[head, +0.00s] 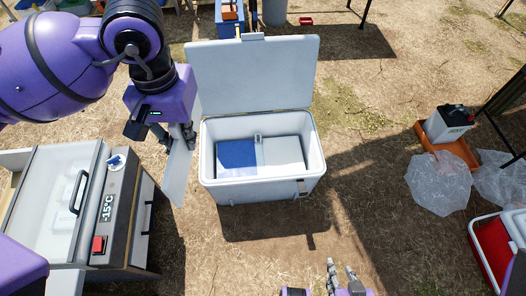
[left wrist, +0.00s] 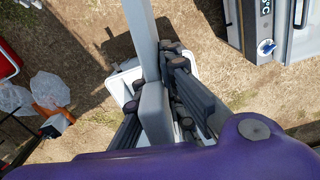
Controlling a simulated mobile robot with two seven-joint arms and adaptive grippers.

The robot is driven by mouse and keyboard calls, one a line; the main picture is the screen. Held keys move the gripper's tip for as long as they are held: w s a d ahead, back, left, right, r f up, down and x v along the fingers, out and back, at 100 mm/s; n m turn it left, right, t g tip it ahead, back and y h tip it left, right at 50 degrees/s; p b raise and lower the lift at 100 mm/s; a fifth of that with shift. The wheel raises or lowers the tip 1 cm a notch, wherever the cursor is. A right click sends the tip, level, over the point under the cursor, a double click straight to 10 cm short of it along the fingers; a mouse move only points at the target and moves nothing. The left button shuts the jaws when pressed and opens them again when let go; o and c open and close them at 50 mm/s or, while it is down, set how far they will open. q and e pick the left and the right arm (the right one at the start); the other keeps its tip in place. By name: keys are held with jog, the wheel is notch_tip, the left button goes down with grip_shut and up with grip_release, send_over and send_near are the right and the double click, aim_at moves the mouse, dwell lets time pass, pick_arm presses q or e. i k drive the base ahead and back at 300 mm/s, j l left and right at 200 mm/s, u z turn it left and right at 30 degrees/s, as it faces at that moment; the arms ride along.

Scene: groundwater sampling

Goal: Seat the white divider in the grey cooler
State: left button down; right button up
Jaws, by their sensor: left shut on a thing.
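The grey cooler (head: 212,180) stands on the ground in the middle of the head view, lid (head: 253,75) raised at the back. Inside lie a blue panel on the left and a grey one on the right, with a small light bracket (head: 258,140) between them at the back. My left gripper (head: 180,135) is shut on the white divider (head: 177,176), a thin plate held edge-down just outside the cooler's left wall. The divider also shows between the fingers in the left wrist view (left wrist: 145,45). My right gripper (head: 341,270) is at the bottom edge, fingers apart and empty.
A freezer box (head: 68,180) with a -15°C display stands at the left, close to the divider. An orange tray (head: 455,150) with a white container, clear plastic bags (head: 438,183) and a red cooler (head: 490,250) are at the right. Ground in front of the cooler is clear.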

aim_at(261, 159)
jog(key=i+l+u, duration=0.1)
jog(key=i+l, duration=0.2)
jog(key=i+l+u, duration=0.15)
jog(key=l, duration=0.35)
jog(key=i+l+u, duration=0.1)
jog(key=i+l, duration=0.25)
jog(key=l, duration=0.1)
